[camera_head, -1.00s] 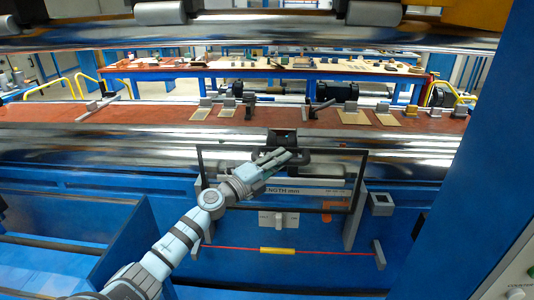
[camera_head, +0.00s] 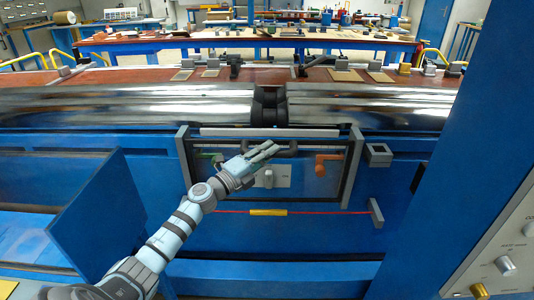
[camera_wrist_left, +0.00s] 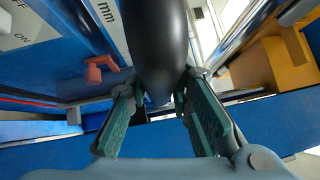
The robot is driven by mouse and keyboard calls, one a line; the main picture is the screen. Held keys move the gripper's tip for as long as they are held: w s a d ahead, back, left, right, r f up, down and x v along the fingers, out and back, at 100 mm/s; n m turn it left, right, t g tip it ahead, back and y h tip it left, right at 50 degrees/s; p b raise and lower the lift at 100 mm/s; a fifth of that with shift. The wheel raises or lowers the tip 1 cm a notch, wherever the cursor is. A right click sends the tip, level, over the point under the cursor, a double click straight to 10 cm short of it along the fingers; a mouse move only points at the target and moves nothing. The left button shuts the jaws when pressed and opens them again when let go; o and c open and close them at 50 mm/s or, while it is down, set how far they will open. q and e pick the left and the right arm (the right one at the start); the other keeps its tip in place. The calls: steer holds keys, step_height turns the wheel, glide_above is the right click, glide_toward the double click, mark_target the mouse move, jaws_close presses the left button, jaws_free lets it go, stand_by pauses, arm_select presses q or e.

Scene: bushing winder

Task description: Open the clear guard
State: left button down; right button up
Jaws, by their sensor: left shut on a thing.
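The clear guard (camera_head: 352,172) is a see-through pane in a dark frame, on the front of the blue machine below the shiny roller. A dark handle (camera_head: 287,148) runs along its upper part. My left gripper (camera_head: 266,153) reaches in from the lower left and is shut on this handle. In the left wrist view the thick black handle (camera_wrist_left: 158,45) passes between the green-padded fingers of the left gripper (camera_wrist_left: 163,115). The hand hides part of the handle and pane. A switch (camera_head: 268,178) and an orange part (camera_head: 326,165) show through the pane. My right gripper is not in view.
A red cord with a yellow sleeve (camera_head: 268,212) runs below the guard. A grey square socket (camera_head: 378,154) is to its right.

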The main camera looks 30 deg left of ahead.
arm_select(q)
steer(key=c, duration=1.4)
jaws_free()
steer(key=shift+w+d, duration=0.1)
steer(key=shift+c, duration=0.2)
steer(key=shift+s, duration=0.2)
steer(key=v, duration=0.7)
